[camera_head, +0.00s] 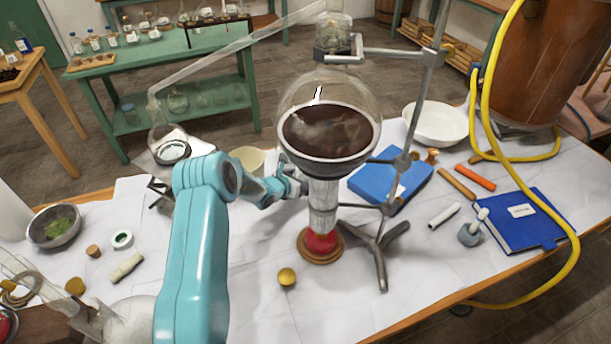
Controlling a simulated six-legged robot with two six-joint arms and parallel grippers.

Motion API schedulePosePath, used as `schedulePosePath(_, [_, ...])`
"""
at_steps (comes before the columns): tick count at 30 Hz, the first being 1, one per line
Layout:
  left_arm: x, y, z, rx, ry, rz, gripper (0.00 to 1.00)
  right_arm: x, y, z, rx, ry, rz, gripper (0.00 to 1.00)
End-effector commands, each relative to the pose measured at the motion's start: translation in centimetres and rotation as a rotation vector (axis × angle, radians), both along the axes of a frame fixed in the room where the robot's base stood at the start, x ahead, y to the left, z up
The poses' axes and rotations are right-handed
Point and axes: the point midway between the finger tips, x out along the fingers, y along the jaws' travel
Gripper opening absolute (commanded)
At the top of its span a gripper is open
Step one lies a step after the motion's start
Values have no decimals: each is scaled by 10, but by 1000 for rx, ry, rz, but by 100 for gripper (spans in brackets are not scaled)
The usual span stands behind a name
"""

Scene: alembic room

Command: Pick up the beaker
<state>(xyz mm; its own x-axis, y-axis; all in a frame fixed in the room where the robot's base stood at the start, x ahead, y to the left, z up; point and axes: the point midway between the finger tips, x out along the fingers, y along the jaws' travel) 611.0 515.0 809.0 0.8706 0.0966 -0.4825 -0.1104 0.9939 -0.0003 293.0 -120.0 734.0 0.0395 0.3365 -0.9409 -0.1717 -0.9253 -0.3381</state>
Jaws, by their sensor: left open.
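A pale cream, open-topped vessel (247,157) that looks like the beaker stands on the white-covered table, left of the big round flask. My teal left arm crosses in front of it and hides its lower part. My left gripper (297,184) is open, to the right of the vessel and apart from it. It is close to the glass column under the flask, and its fingertips are small and hard to make out. I see nothing between the fingers. My right gripper is not in view.
The round flask (328,132) of dark liquid hangs on a metal stand (378,250) above a burner with a red part (320,243). A glass tube slopes left to a small flask (168,140). A blue box (390,180), white bowl (437,122) and blue book (516,222) lie right.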

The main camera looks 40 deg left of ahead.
Motion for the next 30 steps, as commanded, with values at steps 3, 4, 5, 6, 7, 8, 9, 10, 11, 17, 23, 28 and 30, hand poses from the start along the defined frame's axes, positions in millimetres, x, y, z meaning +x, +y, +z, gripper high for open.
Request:
schedulePosePath(3, [4, 1, -2, 0, 0, 1, 100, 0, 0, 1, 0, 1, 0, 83])
schedulePosePath(4, [4, 1, -2, 0, 0, 1, 100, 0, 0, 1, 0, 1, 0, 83])
schedulePosePath(5, [4, 1, -2, 0, 0, 1, 100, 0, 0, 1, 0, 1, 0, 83])
schedulePosePath(6, [4, 1, -2, -1, 0, 0, 100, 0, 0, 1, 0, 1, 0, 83])
schedulePosePath(7, [4, 1, -2, -1, 0, 0, 100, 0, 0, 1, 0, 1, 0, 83])
schedulePosePath(8, [4, 1, -2, -1, 0, 0, 100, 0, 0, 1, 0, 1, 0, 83])
schedulePosePath(9, [4, 1, -2, -1, 0, 0, 90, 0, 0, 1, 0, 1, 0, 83])
schedulePosePath(10, [4, 1, -2, -1, 0, 0, 80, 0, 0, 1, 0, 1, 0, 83])
schedulePosePath(11, [4, 1, -2, -1, 0, 0, 71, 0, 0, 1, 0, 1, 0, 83])
schedulePosePath(17, [4, 1, -1, 1, -2, 1, 35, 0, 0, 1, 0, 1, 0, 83])
schedulePosePath(23, [4, 1, -1, 1, -2, 1, 35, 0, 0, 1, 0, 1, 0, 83])
schedulePosePath(28, [4, 1, 3, 1, -2, 1, 35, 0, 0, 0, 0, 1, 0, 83])
schedulePosePath(30, [4, 1, 7, 2, -3, 0, 35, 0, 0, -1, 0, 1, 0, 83])
